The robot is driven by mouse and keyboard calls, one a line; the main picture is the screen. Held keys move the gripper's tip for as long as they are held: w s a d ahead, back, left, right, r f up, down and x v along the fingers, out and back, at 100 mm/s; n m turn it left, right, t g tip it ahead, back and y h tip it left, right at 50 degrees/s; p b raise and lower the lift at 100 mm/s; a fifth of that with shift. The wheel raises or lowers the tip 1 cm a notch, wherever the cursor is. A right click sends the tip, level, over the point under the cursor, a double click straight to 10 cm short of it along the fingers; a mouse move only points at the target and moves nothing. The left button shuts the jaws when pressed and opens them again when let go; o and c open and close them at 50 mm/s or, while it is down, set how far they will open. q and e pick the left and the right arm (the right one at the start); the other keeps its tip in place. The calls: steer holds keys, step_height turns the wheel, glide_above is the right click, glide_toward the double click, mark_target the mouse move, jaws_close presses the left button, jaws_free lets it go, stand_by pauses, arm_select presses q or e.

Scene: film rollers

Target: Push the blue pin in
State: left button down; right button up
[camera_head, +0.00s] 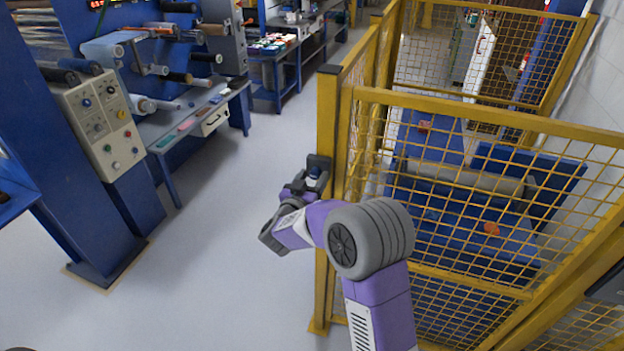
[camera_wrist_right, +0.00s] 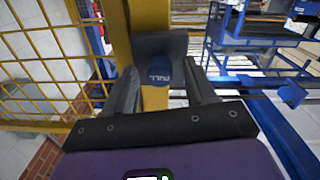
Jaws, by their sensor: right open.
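The blue pin (camera_wrist_right: 159,74), with light lettering that looks like "PULL", sits under a dark bracket (camera_wrist_right: 160,45) on a yellow post in the right wrist view. In the head view the small blue pin (camera_head: 314,174) shows at the dark bracket (camera_head: 318,161) on the fence post. My right gripper (camera_wrist_right: 163,84) is open, with one dark finger on each side of the pin. It faces the post, and I cannot tell whether it touches the pin. In the head view the right gripper (camera_head: 303,187) is close to the bracket. My left gripper is not in view.
A yellow mesh fence (camera_head: 440,95) runs to the right of the post, with blue machinery (camera_head: 450,225) behind it. A control panel (camera_head: 102,122) stands at the left. The grey floor (camera_head: 215,245) between them is clear.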

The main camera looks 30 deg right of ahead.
jaws_close()
stand_by(0.3)
steer(key=shift+r+p, duration=0.1)
steer(key=shift+p, duration=0.2)
steer(key=shift+d, duration=0.1)
jaws_free()
